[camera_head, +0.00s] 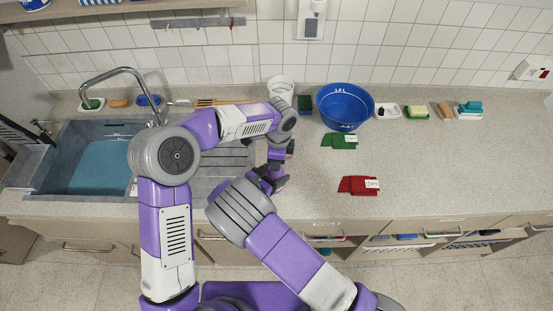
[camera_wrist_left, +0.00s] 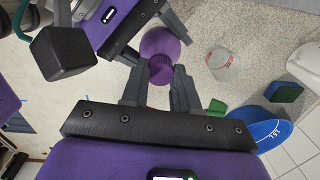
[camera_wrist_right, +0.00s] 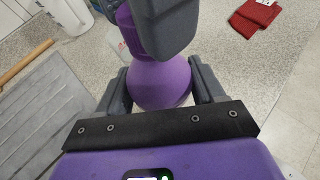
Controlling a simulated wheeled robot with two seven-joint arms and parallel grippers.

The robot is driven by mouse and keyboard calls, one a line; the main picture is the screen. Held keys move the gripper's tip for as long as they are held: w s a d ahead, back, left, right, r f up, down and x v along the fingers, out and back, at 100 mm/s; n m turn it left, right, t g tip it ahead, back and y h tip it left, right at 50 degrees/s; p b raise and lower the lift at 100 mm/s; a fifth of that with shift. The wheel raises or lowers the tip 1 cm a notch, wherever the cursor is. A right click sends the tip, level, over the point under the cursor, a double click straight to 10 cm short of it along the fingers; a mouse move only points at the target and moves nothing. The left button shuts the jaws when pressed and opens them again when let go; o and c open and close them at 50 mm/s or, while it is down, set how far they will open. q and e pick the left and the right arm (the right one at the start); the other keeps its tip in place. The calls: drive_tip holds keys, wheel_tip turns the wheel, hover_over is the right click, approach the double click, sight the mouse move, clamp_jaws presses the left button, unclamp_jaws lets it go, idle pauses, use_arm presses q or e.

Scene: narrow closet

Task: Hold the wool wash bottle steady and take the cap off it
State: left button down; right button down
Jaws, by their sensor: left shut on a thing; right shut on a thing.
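The wool wash bottle is purple and round-bodied. Its body (camera_wrist_right: 160,84) shows between my right gripper's fingers (camera_wrist_right: 160,90) in the right wrist view, and they are shut on it. In the left wrist view the bottle (camera_wrist_left: 163,42) lies beyond my left gripper's fingers (camera_wrist_left: 158,92), which are closed around the darker, ridged purple cap (camera_wrist_left: 160,70). The cap appears to be still against the bottle's neck. A dark finger of my left gripper covers part of the bottle's top in the right wrist view. In the head view my arms mostly hide the bottle.
A clear cup with red marks (camera_wrist_left: 222,63) stands close by. A blue basin (camera_head: 345,108), a green cloth (camera_head: 338,141) and a red cloth (camera_head: 358,185) are on the counter to the right. The sink (camera_head: 90,165) is at left.

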use_arm(q)
drive_tip(key=n, duration=0.7)
drive_tip(key=shift+n, duration=0.4)
drive_tip(key=c, duration=0.8)
unclamp_jaws()
drive_tip(key=shift+c, duration=0.2)
